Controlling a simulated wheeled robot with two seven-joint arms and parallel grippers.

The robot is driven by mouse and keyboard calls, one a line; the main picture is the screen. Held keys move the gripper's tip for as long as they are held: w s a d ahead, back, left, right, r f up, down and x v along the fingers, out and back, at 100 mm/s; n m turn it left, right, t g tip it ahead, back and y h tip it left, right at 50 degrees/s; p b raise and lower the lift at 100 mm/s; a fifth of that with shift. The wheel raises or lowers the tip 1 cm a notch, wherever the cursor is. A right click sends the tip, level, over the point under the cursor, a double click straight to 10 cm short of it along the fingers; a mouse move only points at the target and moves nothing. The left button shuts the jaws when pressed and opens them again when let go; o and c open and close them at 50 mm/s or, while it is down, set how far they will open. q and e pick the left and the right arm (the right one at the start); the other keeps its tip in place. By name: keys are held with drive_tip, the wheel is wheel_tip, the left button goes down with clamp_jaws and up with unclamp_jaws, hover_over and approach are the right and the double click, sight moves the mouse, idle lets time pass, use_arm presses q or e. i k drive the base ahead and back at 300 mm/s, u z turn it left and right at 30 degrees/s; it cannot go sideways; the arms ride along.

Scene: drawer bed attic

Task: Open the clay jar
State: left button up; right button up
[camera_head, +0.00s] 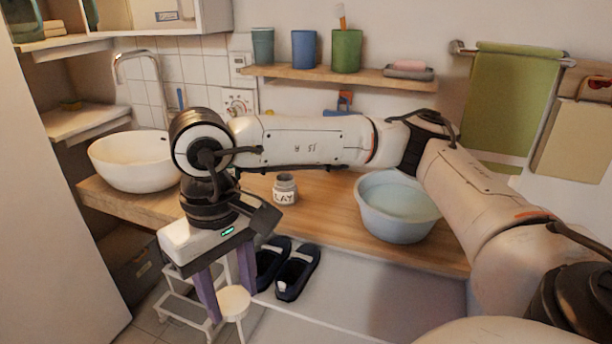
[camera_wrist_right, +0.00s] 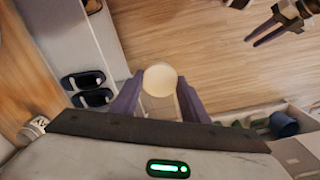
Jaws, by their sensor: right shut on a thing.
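The clay jar (camera_head: 285,190), small, grey and labelled, stands upright on the wooden counter (camera_head: 335,215) in the head view. No lid shows on its top. Part of it also shows at the left edge of the wrist view (camera_wrist_right: 34,127). My right gripper (camera_head: 230,298) is in front of the counter, left of and below the jar in the picture. It is shut on a round cream lid (camera_wrist_right: 160,79), held between its purple fingers. The lid also shows in the head view (camera_head: 235,301). My left gripper (camera_wrist_right: 264,32) shows at the wrist view's top right; its opening is unclear.
A blue basin of water (camera_head: 398,205) stands right of the jar. A white sink bowl (camera_head: 133,160) stands at the left. Dark slippers (camera_head: 297,271) and a white step stool (camera_head: 190,318) are low, near the right gripper. A shelf (camera_head: 335,75) holds cups.

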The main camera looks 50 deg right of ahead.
sight(285, 190)
drive_tip(key=z, duration=0.5)
drive_tip(key=i, duration=1.05)
drive_tip(key=z, duration=0.75)
